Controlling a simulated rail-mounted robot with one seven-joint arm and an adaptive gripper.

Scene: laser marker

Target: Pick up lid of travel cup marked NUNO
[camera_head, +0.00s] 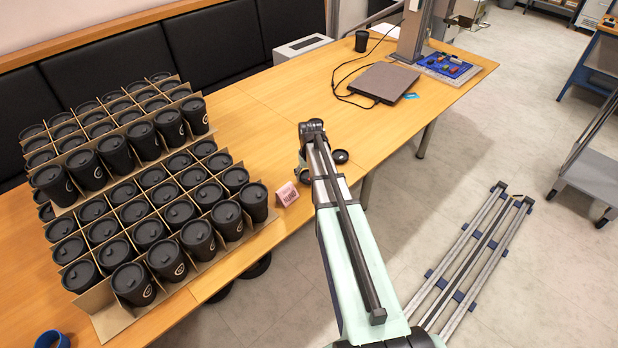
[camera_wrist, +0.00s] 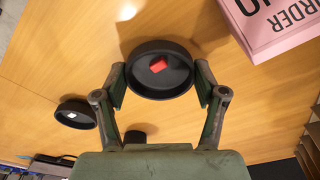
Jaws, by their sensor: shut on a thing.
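In the wrist view, a round black lid (camera_wrist: 137,52) with a raised rim and a small red piece in its middle lies between the two fingers of my gripper (camera_wrist: 160,85). My gripper is shut on its opposite sides. A shadow shows beside the lid on the wood; I cannot tell whether the lid is clear of the table.
Another black lid-like piece (camera_wrist: 75,114) with a white mark lies left of my gripper; a dark object (camera_wrist: 135,137) is partly hidden. In the head view, cardboard dividers (camera_head: 112,312) hold many black cups at left. A laptop (camera_head: 384,83) lies farther back; bare table (camera_head: 262,115) is between.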

